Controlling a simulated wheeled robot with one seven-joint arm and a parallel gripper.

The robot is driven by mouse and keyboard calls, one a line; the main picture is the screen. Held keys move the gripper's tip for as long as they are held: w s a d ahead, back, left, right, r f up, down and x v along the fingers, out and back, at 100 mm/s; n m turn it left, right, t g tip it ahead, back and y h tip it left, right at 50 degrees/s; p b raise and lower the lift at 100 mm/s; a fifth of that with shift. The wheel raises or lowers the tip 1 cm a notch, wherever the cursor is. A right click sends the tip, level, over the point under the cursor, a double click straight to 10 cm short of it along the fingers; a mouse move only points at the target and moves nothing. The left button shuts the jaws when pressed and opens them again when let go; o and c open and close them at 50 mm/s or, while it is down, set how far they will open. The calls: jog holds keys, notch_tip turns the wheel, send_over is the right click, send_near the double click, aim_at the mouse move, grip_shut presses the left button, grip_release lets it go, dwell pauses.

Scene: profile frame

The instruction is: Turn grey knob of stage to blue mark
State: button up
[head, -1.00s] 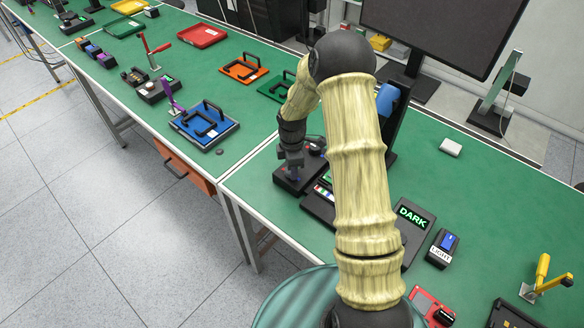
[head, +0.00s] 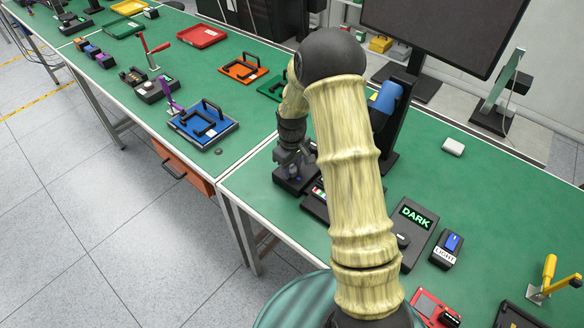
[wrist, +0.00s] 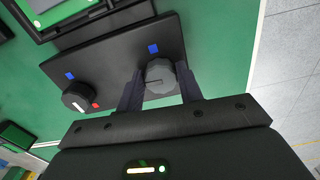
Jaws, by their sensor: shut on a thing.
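The grey knob (wrist: 160,74) stands on a dark stage plate (wrist: 118,52) in the wrist view. A faint light line on its face runs roughly sideways. A blue mark (wrist: 153,49) lies on the plate beyond the knob, and the line does not point at it. My gripper (wrist: 159,86) is shut on the grey knob, one finger on each side. In the head view my gripper (head: 292,160) is low over the stage (head: 294,181), and my arm hides part of the stage.
A black knob (wrist: 77,97) with a white line sits left on the same plate, with its own blue mark (wrist: 70,76) and red mark (wrist: 95,105). A DARK display (head: 414,216) and LIGHT switch box (head: 447,248) stand right of my arm. A blue tray (head: 203,127) lies left.

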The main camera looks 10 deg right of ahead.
jog(key=m, duration=0.4)
jog(key=shift+r+m, duration=0.1)
jog(key=shift+m, duration=0.2)
jog(key=m, duration=0.4)
jog(key=shift+a+m, duration=0.15)
jog(key=shift+m, duration=0.15)
jog(key=m, duration=0.4)
jog(key=shift+w+a, duration=0.1)
jog(key=shift+m+p, duration=0.55)
jog(key=shift+m, duration=1.35)
jog(key=o, duration=1)
